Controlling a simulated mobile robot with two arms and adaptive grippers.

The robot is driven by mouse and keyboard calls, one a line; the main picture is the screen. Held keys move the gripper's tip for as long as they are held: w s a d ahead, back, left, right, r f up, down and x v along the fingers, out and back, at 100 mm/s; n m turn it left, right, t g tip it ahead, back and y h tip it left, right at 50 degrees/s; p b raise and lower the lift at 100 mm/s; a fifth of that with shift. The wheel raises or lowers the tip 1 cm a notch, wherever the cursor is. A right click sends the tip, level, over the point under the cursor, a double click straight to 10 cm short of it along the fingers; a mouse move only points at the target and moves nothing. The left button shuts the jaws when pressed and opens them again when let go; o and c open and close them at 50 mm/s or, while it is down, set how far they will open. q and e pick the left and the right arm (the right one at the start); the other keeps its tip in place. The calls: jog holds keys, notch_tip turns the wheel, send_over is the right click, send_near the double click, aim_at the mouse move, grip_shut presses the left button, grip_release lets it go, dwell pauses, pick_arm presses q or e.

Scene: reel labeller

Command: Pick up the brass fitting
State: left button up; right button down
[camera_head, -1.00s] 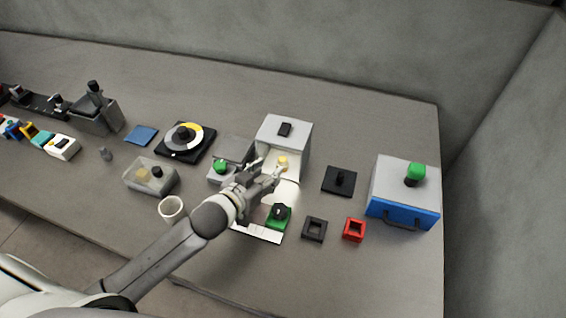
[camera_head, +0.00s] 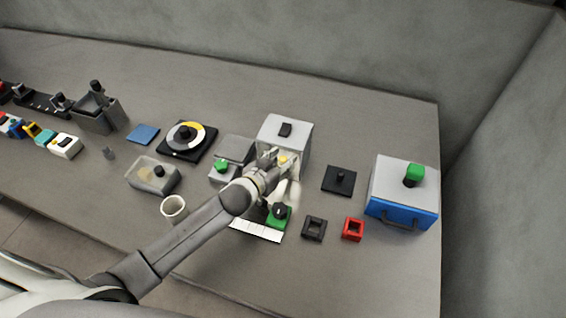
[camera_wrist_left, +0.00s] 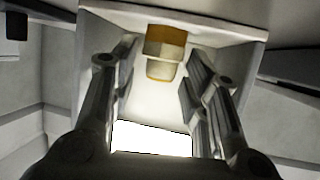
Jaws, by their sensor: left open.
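The brass fitting (camera_head: 283,160) is a small gold-coloured piece inside the front opening of a white box-shaped machine (camera_head: 286,128). In the left wrist view the fitting (camera_wrist_left: 165,52) shows as a brass block with a paler lower part, in the lit recess. My left gripper (camera_head: 274,163) is at the opening of the machine. In the left wrist view its two fingers (camera_wrist_left: 160,95) are apart, one on each side of the fitting's line, and the fitting lies beyond the gap between them. I see no contact. My right gripper is not in view.
A green part with a black knob (camera_head: 279,214) sits just below my arm, beside a white strip (camera_head: 257,230). A grey unit with a green button (camera_head: 222,167) stands left. Black (camera_head: 314,229) and red (camera_head: 353,229) square frames lie right. A blue-fronted box (camera_head: 402,195) stands farther right.

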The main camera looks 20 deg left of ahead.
pick_arm(q)
jog(key=shift+c, duration=0.9)
jog(key=c, duration=0.7)
jog(key=shift+r, duration=0.45)
notch_tip(320, 180, up, 2)
jog(key=shift+r+b, duration=0.1)
jog(key=shift+b, duration=0.25)
jog(key=s+a+b, duration=0.1)
jog(key=s, duration=0.4)
jog(key=s+a+b, duration=0.1)
jog(key=s, duration=0.4)
jog(key=s+a+b, duration=0.1)
jog(key=s, duration=0.4)
jog(key=shift+s+a+r, duration=0.1)
jog(key=shift+s+a, duration=0.2)
jog(key=shift+s, duration=0.05)
grip_shut()
jog(key=shift+s+a+r+b, duration=0.1)
jog(key=shift+s+b, duration=0.05)
jog(key=shift+s, duration=0.3)
jog(key=shift+s+a+b, duration=0.1)
jog(key=shift+s+b, duration=0.05)
jog(key=shift+s, duration=0.3)
